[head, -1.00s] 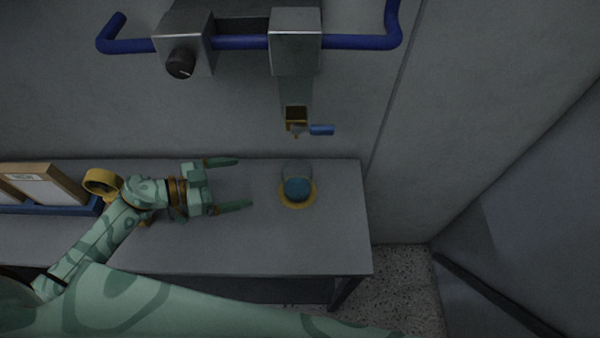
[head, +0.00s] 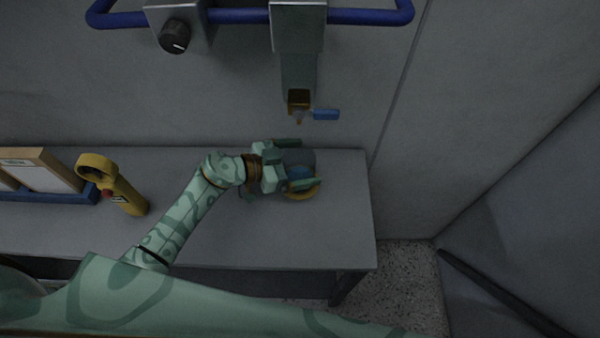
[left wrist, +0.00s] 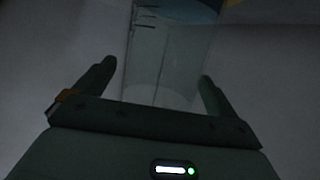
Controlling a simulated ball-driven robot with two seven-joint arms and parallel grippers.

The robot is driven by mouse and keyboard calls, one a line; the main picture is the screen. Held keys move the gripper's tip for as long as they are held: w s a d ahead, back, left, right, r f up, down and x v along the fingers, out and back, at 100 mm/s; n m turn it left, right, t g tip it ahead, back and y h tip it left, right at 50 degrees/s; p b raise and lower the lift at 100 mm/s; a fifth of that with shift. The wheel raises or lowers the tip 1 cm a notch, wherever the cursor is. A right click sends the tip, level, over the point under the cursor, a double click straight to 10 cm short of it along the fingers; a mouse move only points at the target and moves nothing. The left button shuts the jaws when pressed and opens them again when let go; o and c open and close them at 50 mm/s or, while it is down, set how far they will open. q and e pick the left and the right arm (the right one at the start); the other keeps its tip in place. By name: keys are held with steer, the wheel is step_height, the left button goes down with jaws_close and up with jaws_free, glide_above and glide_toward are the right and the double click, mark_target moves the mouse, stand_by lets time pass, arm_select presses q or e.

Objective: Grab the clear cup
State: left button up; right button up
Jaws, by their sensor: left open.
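The clear cup (head: 301,158) stands on the grey table below the dispenser, with blue liquid inside and a yellow ring at its base. In the left wrist view the cup (left wrist: 170,65) shows dark marks on its clear wall and lies between the two fingers. My left gripper (head: 304,162) is open, with one finger on the far side of the cup and one on the near side. Its fingers partly hide the cup in the head view. In the left wrist view the gripper (left wrist: 155,80) shows gaps beside the cup. My right gripper is not in view.
A dispenser nozzle (head: 299,103) with a blue lever (head: 326,114) hangs above the cup. A yellow handheld device (head: 112,185) and a blue tray (head: 60,194) with wooden-framed pieces are at the left. The table's (head: 240,235) front is clear.

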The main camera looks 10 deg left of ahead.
arm_select(q)
steer(key=shift+r, duration=0.1)
steer(key=c, duration=1.4)
